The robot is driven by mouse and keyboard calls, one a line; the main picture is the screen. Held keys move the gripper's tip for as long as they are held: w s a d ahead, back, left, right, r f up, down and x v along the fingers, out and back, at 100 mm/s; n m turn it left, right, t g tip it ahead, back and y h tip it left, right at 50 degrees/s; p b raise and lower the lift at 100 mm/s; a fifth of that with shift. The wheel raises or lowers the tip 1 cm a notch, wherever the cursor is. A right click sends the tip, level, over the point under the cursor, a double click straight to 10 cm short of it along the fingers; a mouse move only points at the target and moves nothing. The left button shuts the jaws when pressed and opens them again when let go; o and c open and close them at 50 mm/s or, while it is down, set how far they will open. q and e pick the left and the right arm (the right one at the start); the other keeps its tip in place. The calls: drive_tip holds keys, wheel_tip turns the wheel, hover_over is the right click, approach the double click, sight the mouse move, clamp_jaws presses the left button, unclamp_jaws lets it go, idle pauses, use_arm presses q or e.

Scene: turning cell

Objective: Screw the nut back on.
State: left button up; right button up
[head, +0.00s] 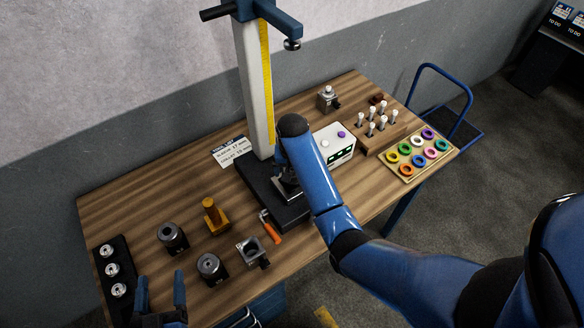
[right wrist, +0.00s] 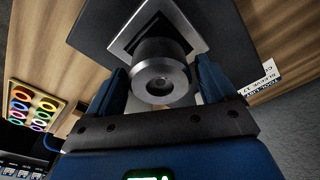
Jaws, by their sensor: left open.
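A grey metal round piece with a centre hole, which looks like the nut (right wrist: 160,82), shows in the right wrist view. It sits against a square metal fixture (right wrist: 118,42) on a dark base. My right gripper (right wrist: 162,75) has a finger on either side of the round piece. Whether the fingers touch it I cannot tell. In the head view my right arm hides the right gripper and most of the fixture on the press base. My left gripper (head: 160,284) is open and empty at the table's front left, near a dark bored cylinder (head: 211,268).
A dark strip with several metal rings (head: 113,269) lies at the left. A second bored cylinder (head: 172,237), a brass post (head: 212,216), a small metal block (head: 253,251) and an orange-handled tool (head: 270,228) stand nearby. A ring tray (head: 411,176) is at the right.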

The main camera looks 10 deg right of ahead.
drive_tip(key=c, duration=0.8)
drive_tip(key=m, duration=0.5)
drive_tip(key=shift+h, duration=0.3)
drive_tip(key=shift+c, duration=0.2)
drive_tip(key=m, duration=0.4)
drive_tip(key=shift+g, duration=0.3)
drive_tip(key=shift+m, duration=0.4)
drive_tip(key=m, duration=0.4)
drive_tip(key=shift+w+m+g+h, duration=0.1)
drive_tip(key=shift+m+g+h, duration=0.2)
drive_tip(key=shift+m+g, duration=0.3)
drive_tip(key=shift+m, duration=2.3)
drive_tip(key=o, duration=1.2)
